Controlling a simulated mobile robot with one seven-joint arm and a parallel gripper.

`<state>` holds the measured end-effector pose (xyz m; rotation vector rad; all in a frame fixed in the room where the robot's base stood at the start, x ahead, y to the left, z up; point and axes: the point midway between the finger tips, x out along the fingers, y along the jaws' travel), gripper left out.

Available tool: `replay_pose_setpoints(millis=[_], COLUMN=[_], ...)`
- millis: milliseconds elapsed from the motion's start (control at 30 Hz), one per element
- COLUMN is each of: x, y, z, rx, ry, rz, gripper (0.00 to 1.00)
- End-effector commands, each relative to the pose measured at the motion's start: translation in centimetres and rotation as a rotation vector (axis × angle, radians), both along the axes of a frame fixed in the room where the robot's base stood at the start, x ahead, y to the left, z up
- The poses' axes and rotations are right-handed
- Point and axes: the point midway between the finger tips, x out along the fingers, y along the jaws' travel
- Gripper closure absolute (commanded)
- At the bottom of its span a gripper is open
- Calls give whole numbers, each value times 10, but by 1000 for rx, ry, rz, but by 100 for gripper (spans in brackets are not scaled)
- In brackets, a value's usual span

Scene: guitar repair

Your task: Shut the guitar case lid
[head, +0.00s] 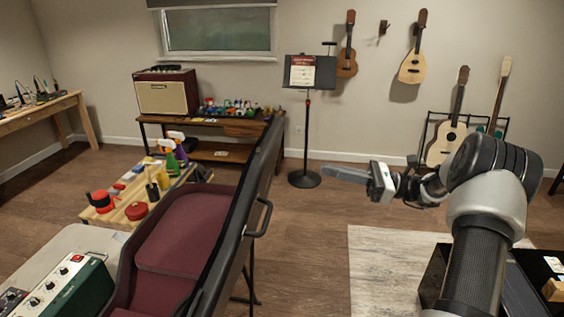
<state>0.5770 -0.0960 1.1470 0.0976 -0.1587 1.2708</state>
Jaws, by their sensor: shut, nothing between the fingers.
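The guitar case (178,240) lies open at the lower middle of the head view, with a dark red lining. Its black lid (243,205) stands steeply raised along the right side, with a handle (260,217) on its outer face. The near end of the case is cut off by the picture's lower edge. My gripper (375,181) is shut and empty. It is in the air to the right of the lid, apart from it, with its fingers toward the left.
A green amplifier (75,287) stands at the lower left beside the case. A wooden bench (125,208) with bottles and tools is behind it. A music stand (306,130) stands at the back. Wood floor shows between lid and gripper; a pale rug (385,260) lies at right.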

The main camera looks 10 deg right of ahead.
Motion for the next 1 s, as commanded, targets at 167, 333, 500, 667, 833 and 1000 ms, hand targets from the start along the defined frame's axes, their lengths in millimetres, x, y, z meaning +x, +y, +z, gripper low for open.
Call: replay_pose_setpoints(millis=[167,333,500,667,833,1000], x=[5,12,23,33,41,44], y=[-5,21,56,86,109,119], z=[-1,5,13,19,24,26], rx=[45,43,41,40,40,40], ry=[3,4,4,4,4,3], rz=[-16,-13,-12,-13,-14,-15], gripper=[100,100,100,100,100,100])
